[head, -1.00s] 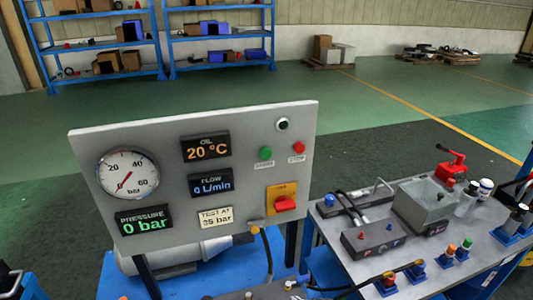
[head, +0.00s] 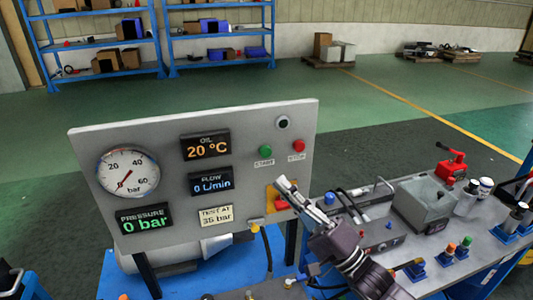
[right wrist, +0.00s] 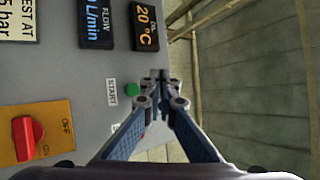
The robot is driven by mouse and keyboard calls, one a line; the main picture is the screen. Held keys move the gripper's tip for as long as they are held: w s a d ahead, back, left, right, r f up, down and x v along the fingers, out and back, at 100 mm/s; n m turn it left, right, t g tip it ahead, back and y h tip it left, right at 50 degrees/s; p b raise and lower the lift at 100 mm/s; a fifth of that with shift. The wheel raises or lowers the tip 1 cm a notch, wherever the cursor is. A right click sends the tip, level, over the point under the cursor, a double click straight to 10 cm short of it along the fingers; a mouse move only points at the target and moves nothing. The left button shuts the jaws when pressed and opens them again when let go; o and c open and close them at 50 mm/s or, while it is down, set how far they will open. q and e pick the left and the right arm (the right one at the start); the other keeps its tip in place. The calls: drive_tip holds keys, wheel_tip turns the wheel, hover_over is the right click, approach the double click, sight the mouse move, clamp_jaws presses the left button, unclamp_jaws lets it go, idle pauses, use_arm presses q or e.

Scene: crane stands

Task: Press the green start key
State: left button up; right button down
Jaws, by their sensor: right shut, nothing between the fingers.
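The green start key (head: 265,152) is a round button on the upright grey panel (head: 250,120), above a START label. A red button (head: 299,146) sits to its right. My right gripper (head: 284,184) is shut and empty, in front of the panel, below and to the right of the green key. In the right wrist view the panel appears turned sideways; the green key (right wrist: 132,89) shows just left of the shut fingertips (right wrist: 160,76). The fingertips look apart from the key, but the gap to the panel is hard to judge.
A red rotary switch on a yellow plate (head: 272,191) is partly behind my right fingers. The panel has a gauge (head: 128,174) and displays. A grey bench (head: 462,222) with fittings stands to the right. Blue shelves (head: 95,42) are far behind.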

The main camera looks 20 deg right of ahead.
drive_tip(key=shift+s+d+r+y, duration=0.1)
drive_tip(key=shift+s+r+y, duration=0.1)
drive_tip(key=shift+r+y, duration=0.15)
drive_tip(key=shift+w, duration=0.1)
drive_tip(key=b, duration=0.3)
approach(265, 151)
drive_tip(key=w+a+r, duration=0.1)
drive_tip(key=a+r, duration=0.3)
drive_tip(key=shift+w, duration=0.9)
drive_tip(key=shift+b, duration=0.3)
drive_tip(key=shift+w, duration=0.45)
